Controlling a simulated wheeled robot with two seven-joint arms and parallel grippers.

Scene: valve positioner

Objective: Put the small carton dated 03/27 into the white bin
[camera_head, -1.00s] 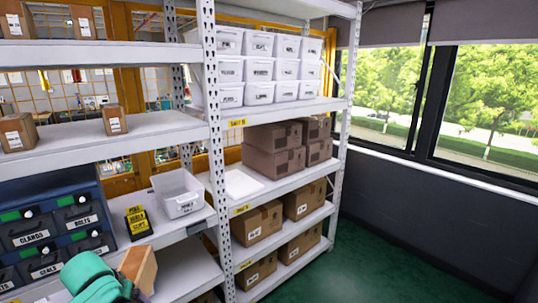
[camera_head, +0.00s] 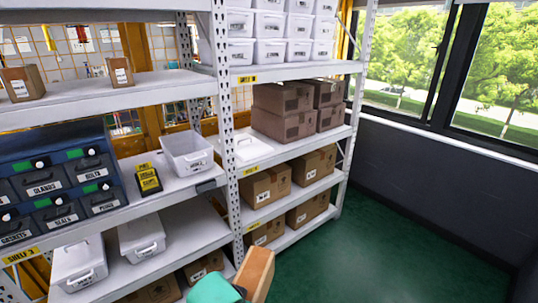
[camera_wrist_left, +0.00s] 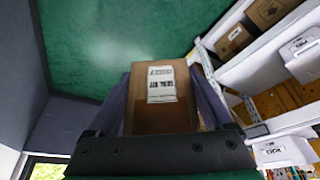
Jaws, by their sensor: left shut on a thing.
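My left gripper (camera_wrist_left: 163,110) is shut on a small brown carton (camera_wrist_left: 160,90), with a dark finger on each side of it. A white label faces the wrist camera, but its print is too small to read for a date. In the head view the held carton (camera_head: 257,274) is tilted at the bottom middle, in front of the shelving, beside the teal part of my left arm. An open white bin (camera_head: 190,156) with a front label stands on the middle shelf, up and left of the carton. It looks empty. My right gripper is not in view.
Two small cartons (camera_head: 21,84) (camera_head: 119,72) stand on the shelf above. Blue drawers (camera_head: 45,180) and a yellow-black sign (camera_head: 148,178) stand left of the bin. A rack upright (camera_head: 226,130) is at its right. Lidded white boxes (camera_head: 142,237) sit below. Green floor at right is clear.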

